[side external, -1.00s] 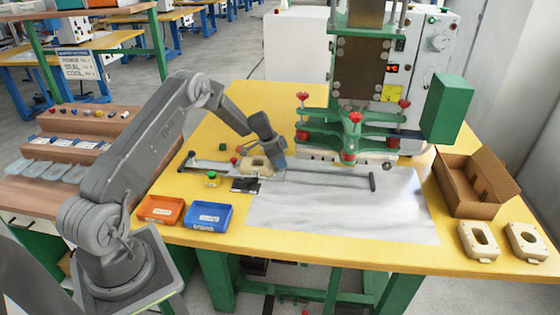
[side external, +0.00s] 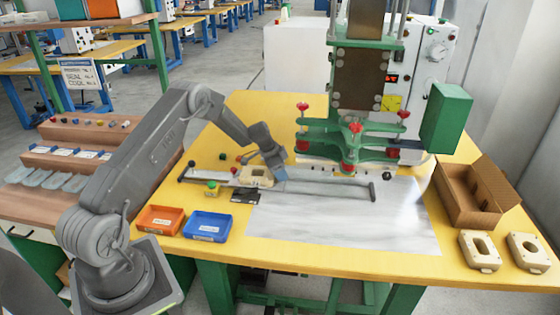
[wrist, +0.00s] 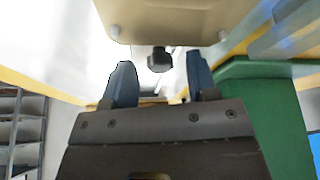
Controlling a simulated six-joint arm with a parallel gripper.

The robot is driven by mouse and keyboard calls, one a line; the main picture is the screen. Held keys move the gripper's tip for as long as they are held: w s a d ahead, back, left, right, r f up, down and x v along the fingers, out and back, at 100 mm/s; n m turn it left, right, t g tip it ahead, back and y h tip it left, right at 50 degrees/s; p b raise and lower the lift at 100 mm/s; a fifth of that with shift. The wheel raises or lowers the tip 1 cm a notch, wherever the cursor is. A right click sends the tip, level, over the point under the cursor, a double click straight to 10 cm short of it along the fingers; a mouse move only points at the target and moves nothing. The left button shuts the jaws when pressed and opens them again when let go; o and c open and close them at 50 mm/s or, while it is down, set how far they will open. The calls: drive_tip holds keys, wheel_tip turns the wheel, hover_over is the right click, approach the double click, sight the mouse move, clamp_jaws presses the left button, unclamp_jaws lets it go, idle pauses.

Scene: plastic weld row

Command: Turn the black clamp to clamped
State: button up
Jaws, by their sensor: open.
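My gripper (side external: 279,174) is open, with its blue fingertips low over the yellow bench, just right of a beige block (side external: 256,177) on the long dark rail. In the wrist view the two blue fingers of my gripper (wrist: 160,78) stand apart. A small black knob (wrist: 159,60) shows in the gap between them, below a beige plate (wrist: 170,18). It may be the black clamp, but I cannot tell its clamped state or whether a finger touches it. In the side external view I cannot make out the clamp clearly.
The green press (side external: 350,145) stands just right of my gripper. A blue bin (side external: 207,226) and an orange bin (side external: 160,220) are at the front left. A cardboard box (side external: 468,205) and two beige parts (side external: 480,251) are at the right. A pale sheet (side external: 340,228) covers the front middle.

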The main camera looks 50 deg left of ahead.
drive_tip(key=m+h, duration=0.1)
drive_tip(key=m, duration=0.1)
drive_tip(key=m+g, duration=0.1)
drive_tip(key=m, duration=0.2)
drive_tip(key=shift+w+a+m+h, duration=0.2)
drive_tip(key=shift+m+h, duration=0.1)
drive_tip(key=shift+h, duration=0.1)
drive_tip(key=v, duration=1.4)
drive_tip(key=s+d+r+n+y, duration=0.1)
drive_tip(key=s+d+r+n, duration=0.1)
drive_tip(key=d+r, duration=0.6)
drive_tip(key=s+d+r+n+y, duration=0.1)
drive_tip(key=s+d+r, duration=0.3)
drive_tip(key=d+r, duration=0.4)
drive_tip(key=shift+d+r+n, duration=0.15)
drive_tip(key=shift+d+n, duration=0.25)
drive_tip(key=shift+w+a, duration=0.1)
drive_tip(key=w+a+f+m+h, duration=0.1)
drive_tip(key=w+a+f, duration=0.2)
drive_tip(key=a+f, duration=0.5)
drive_tip(key=w+a+f+m+h, duration=0.1)
drive_tip(key=w+a+f+m, duration=0.15)
drive_tip(key=a+f, duration=0.6)
drive_tip(key=shift+n, duration=0.45)
drive_tip(key=x, duration=1.4)
drive_tip(key=shift+w+r, duration=0.1)
